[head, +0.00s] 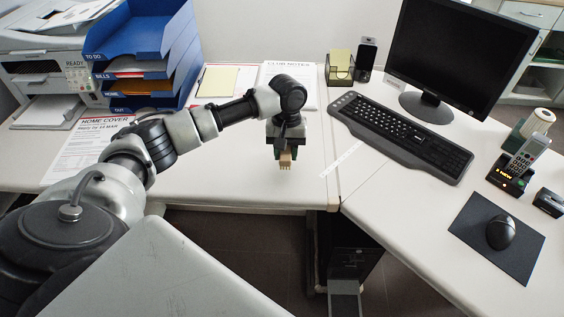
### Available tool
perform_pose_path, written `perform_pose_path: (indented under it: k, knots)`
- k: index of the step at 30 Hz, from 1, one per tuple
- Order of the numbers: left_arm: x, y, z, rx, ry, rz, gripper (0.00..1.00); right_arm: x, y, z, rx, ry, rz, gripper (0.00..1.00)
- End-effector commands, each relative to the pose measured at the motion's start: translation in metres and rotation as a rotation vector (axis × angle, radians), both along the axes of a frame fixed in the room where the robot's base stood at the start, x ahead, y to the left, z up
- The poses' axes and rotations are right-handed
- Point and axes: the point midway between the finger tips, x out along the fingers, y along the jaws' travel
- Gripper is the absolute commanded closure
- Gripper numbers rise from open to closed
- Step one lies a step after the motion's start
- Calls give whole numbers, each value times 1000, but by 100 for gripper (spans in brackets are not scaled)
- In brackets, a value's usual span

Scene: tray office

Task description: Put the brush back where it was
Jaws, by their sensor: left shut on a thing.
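My left arm reaches in from the left, and its gripper (286,153) points down over the white desk, near its front edge. It is shut on a small tan, block-like thing, which I take for the brush (286,161). Its lower end shows between the fingers, and the rest is hidden by the gripper. The brush appears to be held above the desk, but the gap is hard to judge. My right gripper is out of view.
Behind the arm are a blue letter tray (140,52), a printer (45,70) and several papers. To the right are a keyboard (400,135), monitor (462,50), sticky-note holder (341,72), phone (520,160) and mouse (500,232). The desk (225,175) is clear left of the gripper.

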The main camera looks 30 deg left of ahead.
Motion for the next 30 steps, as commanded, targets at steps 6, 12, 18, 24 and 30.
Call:
perform_pose_path:
  k: [6, 12, 18, 24, 30]
  knots:
    - [0, 12, -11, 0, 0, -2, 88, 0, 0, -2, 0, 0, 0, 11]
    - [0, 11, -39, 0, 1, -1, 88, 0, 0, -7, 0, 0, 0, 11]
    - [0, 12, -47, -1, -2, -2, 88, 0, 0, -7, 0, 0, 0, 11]
    - [0, 11, -48, 0, 0, -2, 88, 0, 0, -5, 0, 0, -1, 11]
    - [0, 11, -50, 0, -1, -2, 43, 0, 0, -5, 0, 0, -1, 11]
